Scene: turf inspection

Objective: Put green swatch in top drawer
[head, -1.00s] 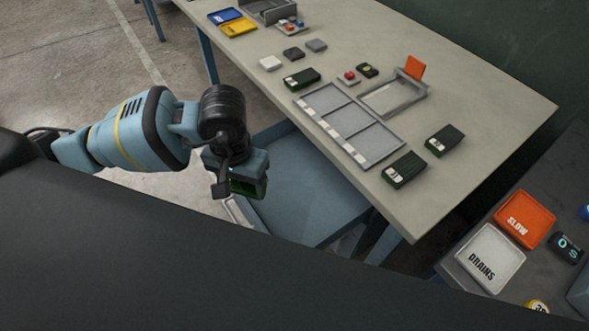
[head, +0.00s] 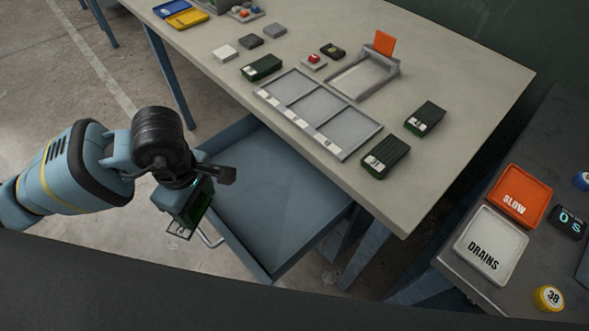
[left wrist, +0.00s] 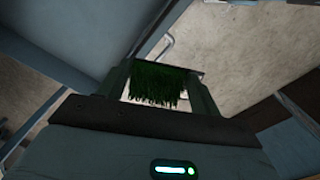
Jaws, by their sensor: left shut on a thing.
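My left gripper (head: 190,212) is shut on a green swatch (head: 199,204) with a pale label on its lower end. In the left wrist view the green swatch (left wrist: 157,84) shows as dark grass between the fingers. The blue drawer (head: 270,190) stands pulled out under the table, open and with a bare floor in the part that shows. The gripper and swatch appear at the drawer's left front side in the head view, near its handle (head: 208,238). I cannot tell their exact height over it. My right gripper is out of view.
The table (head: 440,90) carries a three-part grey tray (head: 318,110), a grey frame with an orange flag (head: 384,43), and dark green swatches (head: 386,158). At the right, a second surface holds an orange SLOW tray (head: 519,196) and a white DRAINS tray (head: 491,245).

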